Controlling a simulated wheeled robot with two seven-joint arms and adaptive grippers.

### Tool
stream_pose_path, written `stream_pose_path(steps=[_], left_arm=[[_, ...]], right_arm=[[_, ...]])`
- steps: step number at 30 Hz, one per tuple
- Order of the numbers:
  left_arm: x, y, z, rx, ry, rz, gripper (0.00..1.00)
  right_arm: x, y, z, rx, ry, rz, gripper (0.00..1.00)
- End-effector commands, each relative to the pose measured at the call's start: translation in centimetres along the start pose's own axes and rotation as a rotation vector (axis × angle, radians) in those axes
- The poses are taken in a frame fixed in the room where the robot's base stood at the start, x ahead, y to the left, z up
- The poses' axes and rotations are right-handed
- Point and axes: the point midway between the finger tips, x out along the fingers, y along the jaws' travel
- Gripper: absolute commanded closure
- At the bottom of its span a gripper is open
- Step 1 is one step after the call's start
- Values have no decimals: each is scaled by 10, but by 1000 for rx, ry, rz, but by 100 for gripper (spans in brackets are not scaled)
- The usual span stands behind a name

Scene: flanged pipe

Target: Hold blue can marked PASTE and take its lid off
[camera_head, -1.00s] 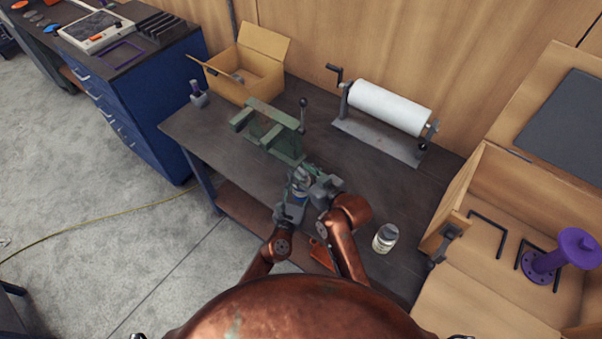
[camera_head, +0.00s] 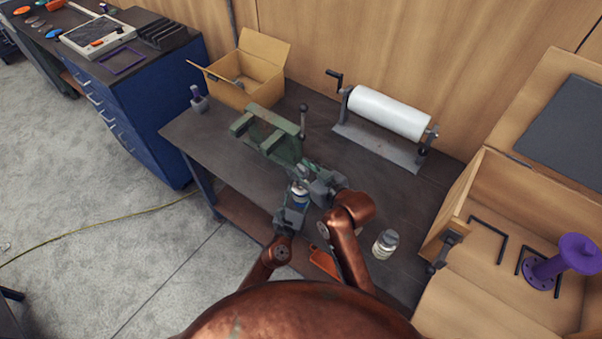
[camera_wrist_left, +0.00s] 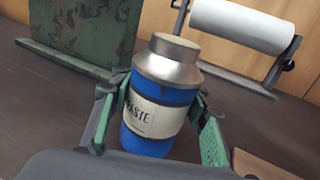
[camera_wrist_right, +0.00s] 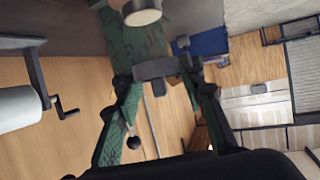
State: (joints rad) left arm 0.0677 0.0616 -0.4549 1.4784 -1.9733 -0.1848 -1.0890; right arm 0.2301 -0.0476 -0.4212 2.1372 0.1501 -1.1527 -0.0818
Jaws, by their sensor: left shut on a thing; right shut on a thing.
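The blue can (camera_wrist_left: 155,125) marked PASTE stands upright in the left wrist view, with a silver shoulder and a narrow neck with a tan top. My left gripper (camera_head: 297,199) is shut around the can's body, its green pads on both sides of the label. In the right wrist view my right gripper (camera_wrist_right: 158,75) is shut on a small grey piece, seen edge-on, which looks like the lid (camera_wrist_right: 155,68). It is apart from the can's neck (camera_wrist_right: 142,14), which shows at the top edge. In the head view the arms partly hide the can.
The green vise (camera_head: 268,132) stands just behind the can, its lever (camera_head: 303,118) close by. A paper roll (camera_head: 388,111) is at the back right. A pale jar (camera_head: 385,244) stands right of my right arm. An open cardboard box (camera_head: 245,85) is behind the vise.

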Motion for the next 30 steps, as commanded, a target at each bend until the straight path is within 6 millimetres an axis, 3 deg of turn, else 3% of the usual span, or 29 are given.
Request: stream_pose_path(steps=[7, 8, 18, 30], left_arm=[[0, 0, 1, 0, -2, 0, 100], [0, 0, 1, 0, -2, 0, 61], [0, 0, 0, 0, -1, 0, 38], [-4, 0, -1, 0, 1, 0, 37]], right_arm=[[-1, 0, -1, 0, -2, 0, 92], [-1, 0, -1, 0, -2, 0, 92], [-1, 0, -1, 0, -1, 0, 92], [-1, 0, -1, 0, -1, 1, 92]])
